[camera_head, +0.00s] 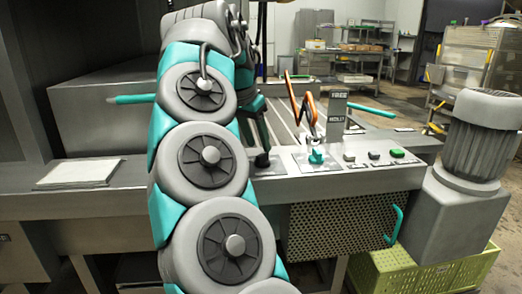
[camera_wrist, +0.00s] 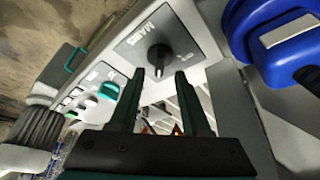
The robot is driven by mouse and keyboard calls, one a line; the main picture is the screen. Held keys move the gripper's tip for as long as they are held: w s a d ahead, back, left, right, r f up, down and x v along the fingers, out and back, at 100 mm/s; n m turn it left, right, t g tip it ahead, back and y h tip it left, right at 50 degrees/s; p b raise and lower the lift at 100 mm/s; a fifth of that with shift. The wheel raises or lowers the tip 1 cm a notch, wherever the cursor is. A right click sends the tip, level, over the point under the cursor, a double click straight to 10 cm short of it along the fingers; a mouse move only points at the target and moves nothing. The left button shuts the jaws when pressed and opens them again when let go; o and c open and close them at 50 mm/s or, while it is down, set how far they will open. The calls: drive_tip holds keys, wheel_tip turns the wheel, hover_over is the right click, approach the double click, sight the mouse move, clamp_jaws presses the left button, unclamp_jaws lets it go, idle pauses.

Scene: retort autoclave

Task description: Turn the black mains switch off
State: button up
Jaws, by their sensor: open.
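In the wrist view the black mains switch (camera_wrist: 159,58) is a round rotary knob on a grey plate marked MAINS (camera_wrist: 136,38). My gripper (camera_wrist: 161,75) is open, its two dark fingers apart and pointing toward the knob. In the picture the fingertips lie just below and to either side of the knob. Nothing shows between the fingers, and I cannot tell whether they touch the knob.
A teal knob (camera_head: 316,156) and a row of push buttons (camera_head: 374,155) sit on the front panel. An orange lever (camera_head: 290,92) stands behind them. A blue body (camera_wrist: 265,30) is close on the right in the wrist view. A grey motor (camera_head: 482,138) stands at the right.

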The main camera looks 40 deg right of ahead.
sight(262, 154)
drive_tip(key=shift+x, duration=1.85)
clamp_jaws()
